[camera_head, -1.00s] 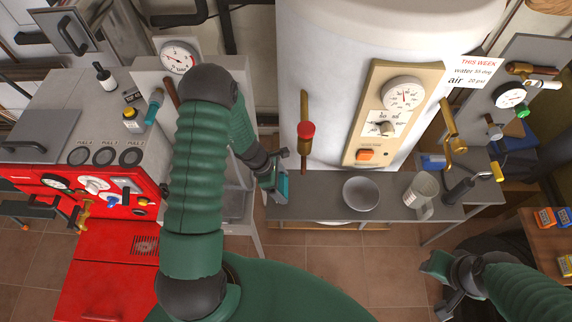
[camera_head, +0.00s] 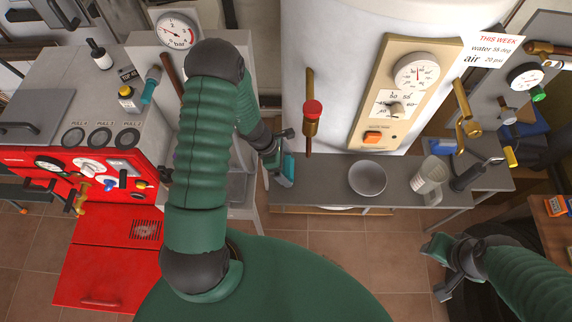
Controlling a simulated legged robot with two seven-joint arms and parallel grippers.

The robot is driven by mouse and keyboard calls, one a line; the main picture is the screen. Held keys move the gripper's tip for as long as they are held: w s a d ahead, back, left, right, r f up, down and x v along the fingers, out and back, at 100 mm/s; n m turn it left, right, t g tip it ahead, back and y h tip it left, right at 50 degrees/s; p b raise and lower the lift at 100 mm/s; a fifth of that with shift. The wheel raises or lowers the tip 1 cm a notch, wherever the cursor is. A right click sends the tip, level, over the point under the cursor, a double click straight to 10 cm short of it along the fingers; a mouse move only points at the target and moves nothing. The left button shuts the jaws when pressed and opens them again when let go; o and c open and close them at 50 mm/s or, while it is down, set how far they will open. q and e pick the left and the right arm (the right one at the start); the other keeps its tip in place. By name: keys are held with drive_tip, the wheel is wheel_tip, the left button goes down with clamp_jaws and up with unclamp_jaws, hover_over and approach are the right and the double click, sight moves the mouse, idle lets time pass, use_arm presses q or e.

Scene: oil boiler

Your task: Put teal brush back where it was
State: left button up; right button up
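The red machine (camera_head: 107,254) stands at the left. The grey bench (camera_head: 320,176) holds a bowl (camera_head: 368,178) and a jug (camera_head: 430,176). The tiled floor (camera_head: 385,265) ahead is clear.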

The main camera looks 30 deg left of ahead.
use_arm(q)
drive_tip(key=shift+d+r, duration=0.2)
drive_tip(key=shift+r, duration=0.25)
drive_tip(key=p+v, duration=0.1)
drive_tip(key=v, duration=1)
drive_tip(key=shift+s+r, duration=0.1)
drive_tip(key=shift+r, duration=0.05)
drive_tip(key=shift+a, duration=0.15)
